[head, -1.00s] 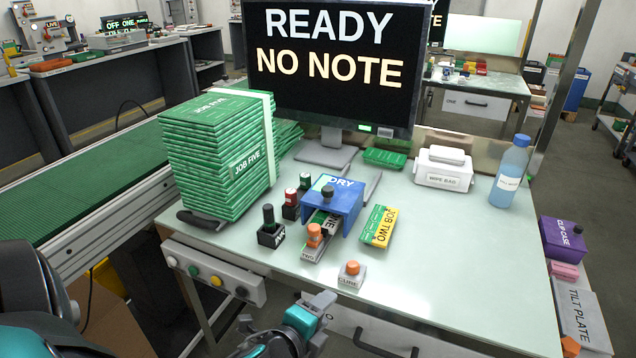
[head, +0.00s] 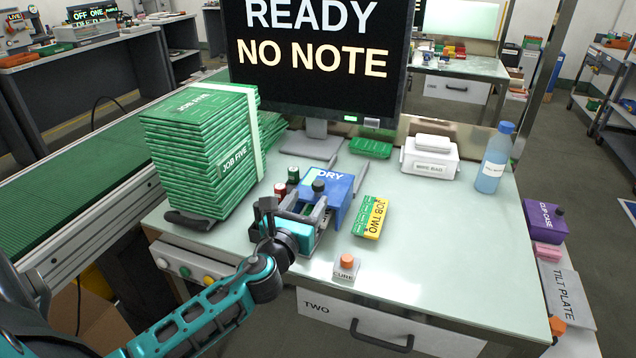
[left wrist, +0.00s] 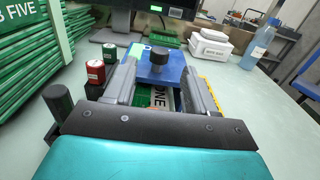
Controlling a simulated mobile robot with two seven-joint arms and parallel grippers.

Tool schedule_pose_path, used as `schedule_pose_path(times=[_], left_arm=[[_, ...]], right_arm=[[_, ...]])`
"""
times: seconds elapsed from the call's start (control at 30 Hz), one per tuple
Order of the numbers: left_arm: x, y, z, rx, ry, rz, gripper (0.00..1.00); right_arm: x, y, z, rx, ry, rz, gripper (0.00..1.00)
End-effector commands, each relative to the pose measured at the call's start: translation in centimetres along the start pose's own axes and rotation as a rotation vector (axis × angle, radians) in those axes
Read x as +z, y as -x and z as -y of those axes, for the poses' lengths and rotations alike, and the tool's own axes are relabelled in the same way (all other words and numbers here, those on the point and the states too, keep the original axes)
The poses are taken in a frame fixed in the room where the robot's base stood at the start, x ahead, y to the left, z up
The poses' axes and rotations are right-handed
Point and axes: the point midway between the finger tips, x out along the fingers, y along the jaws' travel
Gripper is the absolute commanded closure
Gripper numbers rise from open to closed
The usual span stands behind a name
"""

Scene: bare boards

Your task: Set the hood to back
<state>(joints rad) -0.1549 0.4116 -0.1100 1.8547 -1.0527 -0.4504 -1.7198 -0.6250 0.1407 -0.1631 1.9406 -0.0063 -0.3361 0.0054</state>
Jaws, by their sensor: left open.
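The hood is a blue cover marked DRY (head: 341,197) with a dark knob (head: 318,186) on top, standing on the table before the monitor. In the left wrist view the hood (left wrist: 142,72) lies straight ahead, with its knob (left wrist: 160,57) between my finger lines. A green board strip marked ONE (left wrist: 161,98) shows in front of it. My left gripper (head: 295,208) is open, its fingers pointing at the hood from the front; it also shows in the left wrist view (left wrist: 161,82). Whether the fingers touch the hood I cannot tell. My right gripper is not in view.
The table's right front is clear.

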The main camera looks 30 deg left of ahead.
Motion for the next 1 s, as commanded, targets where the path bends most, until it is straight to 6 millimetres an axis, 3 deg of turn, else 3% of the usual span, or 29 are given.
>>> schedule_pose_path(times=[0.2, 0.4, 0.83, 1.0], left_arm=[[0.0, -4.1, 0.0, 0.002, 0.002, 0.001, 0.45], [-0.1, -6.5, 0.0, 0.001, 0.002, -0.001, 0.45], [-0.1, -7.4, 0.0, 0.0, 0.002, -0.002, 0.45], [-0.1, -7.4, 0.0, 0.0, 0.002, -0.002, 0.59]], right_arm=[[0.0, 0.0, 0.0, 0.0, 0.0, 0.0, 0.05], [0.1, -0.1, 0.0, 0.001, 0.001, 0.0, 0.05], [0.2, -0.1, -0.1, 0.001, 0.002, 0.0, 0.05], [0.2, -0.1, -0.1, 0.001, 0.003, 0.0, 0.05]])
